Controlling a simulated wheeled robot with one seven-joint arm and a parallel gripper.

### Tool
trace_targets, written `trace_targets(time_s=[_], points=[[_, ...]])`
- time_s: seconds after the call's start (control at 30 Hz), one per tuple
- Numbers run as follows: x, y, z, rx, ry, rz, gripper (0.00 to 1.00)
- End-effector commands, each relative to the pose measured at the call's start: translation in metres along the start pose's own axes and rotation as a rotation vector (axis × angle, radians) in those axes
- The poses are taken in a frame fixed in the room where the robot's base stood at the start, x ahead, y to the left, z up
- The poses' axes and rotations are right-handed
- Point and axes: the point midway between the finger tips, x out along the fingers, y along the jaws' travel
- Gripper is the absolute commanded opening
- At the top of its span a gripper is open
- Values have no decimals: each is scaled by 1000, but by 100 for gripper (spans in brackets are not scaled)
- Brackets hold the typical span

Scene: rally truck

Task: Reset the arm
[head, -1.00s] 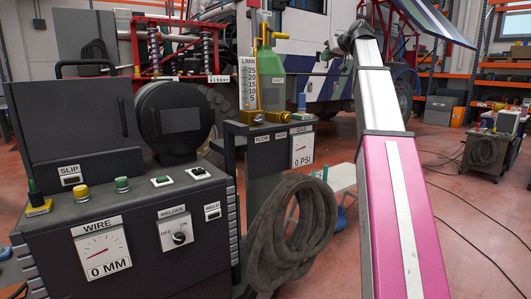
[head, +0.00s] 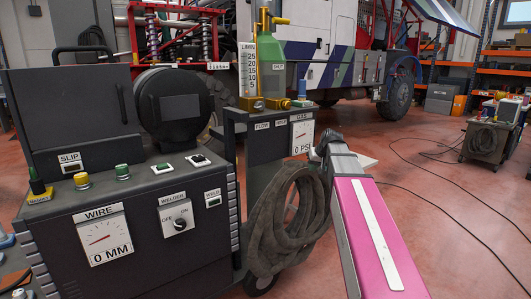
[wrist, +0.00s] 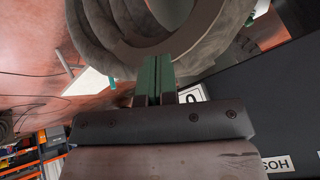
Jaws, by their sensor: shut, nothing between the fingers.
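My arm shows in the head view as a pink segment (head: 375,235) with a grey joint at its upper end, beside the coiled hose. My gripper itself is hidden in the head view. In the wrist view, my gripper (wrist: 154,75) has two green fingers pressed together. It is shut and empty, with the dark coiled hose (wrist: 200,45) behind and around the fingertips in the picture. I cannot tell whether the fingers touch the hose.
The welder cabinet (head: 150,245) stands at the left, with the green gas cylinder (head: 271,75) and the hose coil (head: 285,225) at its right side. The truck (head: 340,60) stands behind. Cables cross the red floor towards a cart (head: 485,143). The floor right of my arm is mostly clear.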

Motion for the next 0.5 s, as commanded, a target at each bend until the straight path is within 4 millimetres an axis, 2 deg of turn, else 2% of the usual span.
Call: trace_targets(time_s=[0.03,0.2,0.5], points=[[15,0,27,10,-32,11,0],[57,3,94,45,-126,58,0],[110,5,217,87,-287,150,0]])
